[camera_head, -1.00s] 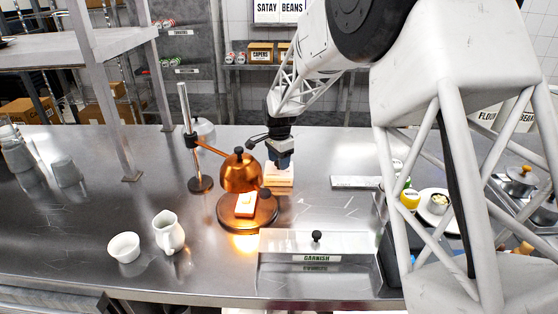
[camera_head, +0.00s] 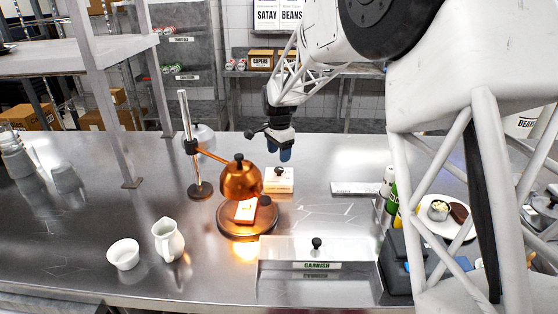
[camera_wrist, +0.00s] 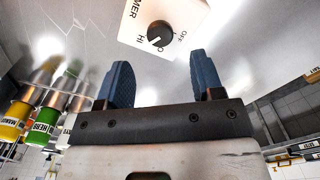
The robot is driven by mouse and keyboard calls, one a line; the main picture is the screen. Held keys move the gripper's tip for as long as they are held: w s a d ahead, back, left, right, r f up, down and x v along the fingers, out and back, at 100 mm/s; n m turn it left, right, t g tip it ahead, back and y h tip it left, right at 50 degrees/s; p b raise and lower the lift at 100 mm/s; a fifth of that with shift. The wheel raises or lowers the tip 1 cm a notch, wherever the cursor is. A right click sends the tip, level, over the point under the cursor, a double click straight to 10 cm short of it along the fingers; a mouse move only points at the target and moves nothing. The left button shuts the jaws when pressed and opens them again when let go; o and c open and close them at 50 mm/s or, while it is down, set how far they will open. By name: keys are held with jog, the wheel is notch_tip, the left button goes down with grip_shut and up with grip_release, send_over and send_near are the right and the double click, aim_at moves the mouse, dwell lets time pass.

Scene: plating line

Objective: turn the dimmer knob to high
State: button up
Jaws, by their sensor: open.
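The dimmer knob (camera_wrist: 160,33) is round and black, on a pale dimmer box (camera_wrist: 190,12) marked HI and OFF in the wrist view. A pale pointer mark on the knob faces the HI side. In the head view the box (camera_head: 279,186) stands on the counter behind the lamp, with the knob (camera_head: 279,171) on top. My gripper (camera_head: 285,155) is above the box, apart from the knob. In the wrist view its two blue fingers (camera_wrist: 158,75) are spread with nothing between them.
A copper heat lamp (camera_head: 240,181) hangs over a round base, glowing, just in front of the box. A white bowl (camera_head: 123,254) and pitcher (camera_head: 168,240) stand front left. A garnish bin (camera_head: 315,250) is in front. Bottles (camera_head: 388,190) and a plate (camera_head: 437,230) are at right.

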jog(key=shift+r, duration=0.9)
jog(key=shift+s+d+r, duration=0.2)
jog(key=shift+s+r, duration=0.05)
jog(key=s+d+r+n, duration=0.2)
jog(key=s+d+r, duration=0.25)
jog(key=s, duration=0.35)
jog(key=s+d+r+n+t, duration=0.1)
jog(key=s+d+r, duration=0.2)
jog(key=s+d, duration=0.3)
jog(key=s+d+r+n, duration=0.2)
jog(key=s+d+r, duration=0.1)
jog(key=s, duration=0.6)
jog(key=s+d+f+n, duration=0.1)
jog(key=s+d+n, duration=0.1)
jog(key=s, duration=1)
jog(key=s+d+f+n+t, duration=0.1)
jog(key=s+d+n, duration=0.2)
jog(key=s, duration=1)
jog(key=shift+d+f+t, duration=0.3)
jog(key=shift+d+f, duration=0.1)
jog(key=shift+d, duration=0.85)
